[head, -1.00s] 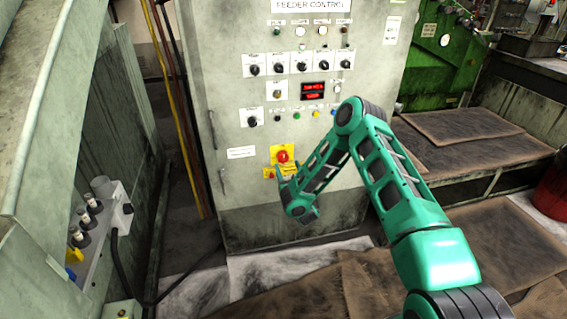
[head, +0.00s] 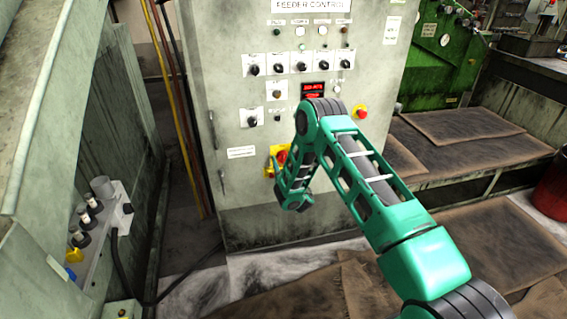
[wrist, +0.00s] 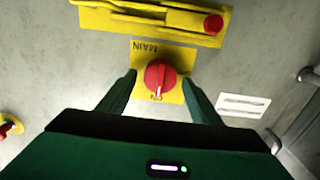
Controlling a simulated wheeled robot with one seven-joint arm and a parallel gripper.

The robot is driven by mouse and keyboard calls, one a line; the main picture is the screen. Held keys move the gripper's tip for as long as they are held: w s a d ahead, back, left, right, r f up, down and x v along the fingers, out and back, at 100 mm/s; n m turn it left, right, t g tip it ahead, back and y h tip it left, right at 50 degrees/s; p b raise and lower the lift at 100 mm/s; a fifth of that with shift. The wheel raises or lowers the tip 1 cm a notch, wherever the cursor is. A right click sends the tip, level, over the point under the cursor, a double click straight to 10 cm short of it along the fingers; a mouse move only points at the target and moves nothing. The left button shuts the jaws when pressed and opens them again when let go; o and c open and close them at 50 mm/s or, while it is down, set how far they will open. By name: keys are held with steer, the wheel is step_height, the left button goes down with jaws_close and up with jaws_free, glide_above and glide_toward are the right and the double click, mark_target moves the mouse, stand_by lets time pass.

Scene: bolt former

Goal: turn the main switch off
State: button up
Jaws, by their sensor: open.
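The main switch is a red rotary knob (wrist: 160,76) on a yellow plate (wrist: 171,54) marked MAIN and ON, upside down in the wrist view. The knob's ridge stands roughly upright in that view, its near end at the ON mark. My gripper (wrist: 158,77) is open, one finger on each side of the knob, with gaps showing; I cannot tell the depth to the plate. In the head view the red knob (head: 282,157) is partly hidden by my gripper and arm, low on the grey cabinet (head: 235,190).
A yellow bracket with a red button (wrist: 150,18) sits beside the switch. A red emergency stop (head: 361,112) is on the cabinet's right. A white label (wrist: 243,105) and a door handle (wrist: 300,128) are at the other side. Knobs and lamps fill the panel above.

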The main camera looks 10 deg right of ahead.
steer(key=shift+c, duration=0.7)
steer(key=c, duration=0.9)
steer(key=shift+n, duration=0.4)
steer(key=n, duration=0.4)
steer(key=shift+a, duration=0.1)
steer(key=n, duration=0.4)
steer(key=shift+a+f+n, duration=0.15)
steer(key=shift+n, duration=0.15)
steer(key=n, duration=0.5)
steer(key=shift+a+f, duration=0.1)
steer(key=shift+a, duration=0.05)
steer(key=shift+f+n, duration=0.1)
steer(key=shift+n, duration=1.6)
steer(key=shift+s, duration=0.1)
